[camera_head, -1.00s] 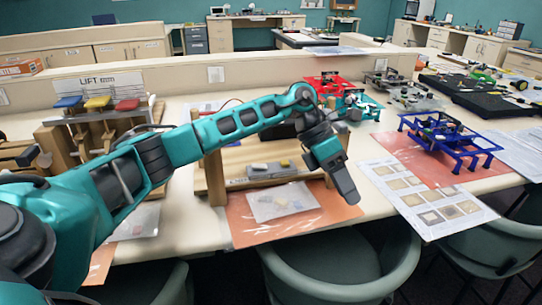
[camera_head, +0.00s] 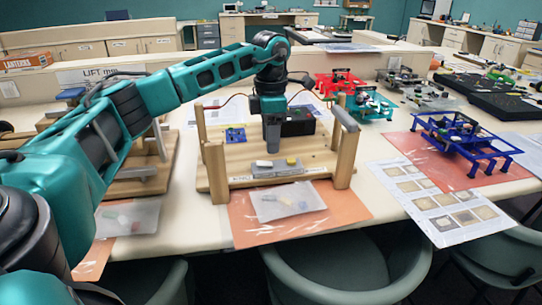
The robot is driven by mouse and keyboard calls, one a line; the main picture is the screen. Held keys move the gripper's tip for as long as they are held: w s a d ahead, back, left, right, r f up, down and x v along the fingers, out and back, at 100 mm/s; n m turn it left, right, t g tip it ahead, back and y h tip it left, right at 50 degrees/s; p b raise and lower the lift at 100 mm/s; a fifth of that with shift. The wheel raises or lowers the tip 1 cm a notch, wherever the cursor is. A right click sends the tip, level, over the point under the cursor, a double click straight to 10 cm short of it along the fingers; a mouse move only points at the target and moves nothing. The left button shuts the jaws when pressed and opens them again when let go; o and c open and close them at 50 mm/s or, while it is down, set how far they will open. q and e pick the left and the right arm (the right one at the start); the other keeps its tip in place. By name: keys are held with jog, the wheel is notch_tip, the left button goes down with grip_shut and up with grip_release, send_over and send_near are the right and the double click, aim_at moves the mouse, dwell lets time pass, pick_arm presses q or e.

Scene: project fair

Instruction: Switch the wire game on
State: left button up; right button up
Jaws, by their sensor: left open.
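The wire game has a wooden base (camera_head: 325,160) with upright wooden posts, and part of a thin bent wire shows above it. A grey switch panel (camera_head: 277,169) with a small yellow piece and pale pieces lies at the base's front edge. My left gripper (camera_head: 272,147) points down above the base, just behind the panel. It is open with nothing seen in it; the finger gap is hard to see. It partly hides a black box (camera_head: 298,122) behind it. A blue board (camera_head: 235,134) lies left of the gripper. My right gripper is not in view.
A grey handle (camera_head: 346,118) rests at the right post. A bag of small parts (camera_head: 287,201) lies on an orange mat (camera_head: 341,209) in front. The wooden lift model stands left, partly behind my arm. A blue frame (camera_head: 462,140) and printed sheets (camera_head: 432,205) are right.

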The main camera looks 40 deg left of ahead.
aim_at(271, 163)
pick_arm(q)
notch_tip(271, 163, down, 5)
jog(key=shift+f, duration=0.1)
dwell(0.3)
grip_shut()
